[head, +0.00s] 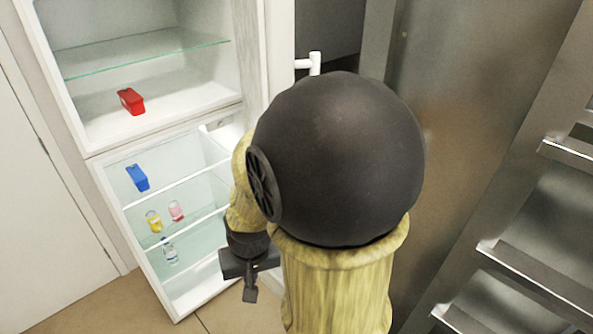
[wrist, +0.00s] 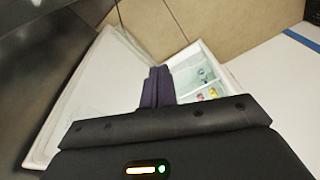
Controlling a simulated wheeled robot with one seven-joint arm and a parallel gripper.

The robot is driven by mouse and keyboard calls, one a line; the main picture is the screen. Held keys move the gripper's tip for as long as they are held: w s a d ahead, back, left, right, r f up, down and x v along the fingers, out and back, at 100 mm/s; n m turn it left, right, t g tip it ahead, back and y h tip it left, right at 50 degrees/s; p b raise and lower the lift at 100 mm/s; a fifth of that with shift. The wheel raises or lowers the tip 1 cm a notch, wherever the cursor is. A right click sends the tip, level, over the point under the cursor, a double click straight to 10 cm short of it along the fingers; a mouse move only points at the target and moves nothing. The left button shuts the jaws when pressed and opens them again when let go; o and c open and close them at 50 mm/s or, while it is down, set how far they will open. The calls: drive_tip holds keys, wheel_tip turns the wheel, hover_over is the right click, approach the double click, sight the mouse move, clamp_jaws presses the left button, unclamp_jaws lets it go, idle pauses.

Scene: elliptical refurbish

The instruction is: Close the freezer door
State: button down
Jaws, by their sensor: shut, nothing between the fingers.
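A white fridge-freezer stands open at the left of the head view, with an upper compartment (head: 185,75) and a lower compartment (head: 195,285). An open white door (head: 280,50) with a white handle (head: 315,63) stands at its upper right; my arm hides much of the area below. A white door panel (wrist: 92,95) shows left of my gripper in the wrist view. I cannot tell which compartment is the freezer. My gripper (head: 250,290) is shut and empty, pointing down before the lower compartment's right side. Its dark fingers (wrist: 157,80) also show in the wrist view; contact with the panel is unclear.
A red box (head: 131,101) sits in the upper compartment. A blue box (head: 138,178), a yellow jar (head: 153,221), a pink jar (head: 176,211) and a bottle (head: 169,251) are in the lower one. Tan floor (head: 115,305) is clear.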

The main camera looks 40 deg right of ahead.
drive_tip(key=w+d+m+t+h, duration=0.3)
drive_tip(key=d+m, duration=0.7)
drive_tip(key=d, duration=1.4)
drive_tip(key=w+d+r+t+y, duration=0.2)
drive_tip(key=w+d+r+t, duration=0.1)
drive_tip(key=w+d+t, duration=0.7)
drive_tip(key=s+a+r+t+y, duration=0.1)
drive_tip(key=s+r+y, duration=0.1)
drive_tip(key=s+y, duration=0.5)
drive_tip(key=shift+s+t, duration=0.3)
drive_tip(key=shift+r, duration=0.15)
drive_tip(key=a+p+x, duration=0.1)
drive_tip(key=p+x, duration=0.2)
drive_tip(key=x, duration=0.3)
drive_tip(key=s+a+p+x, duration=0.1)
drive_tip(key=a+p+x, duration=0.1)
drive_tip(key=x, duration=0.4)
drive_tip(key=shift+w+p, duration=0.3)
drive_tip(key=shift+p, duration=0.15)
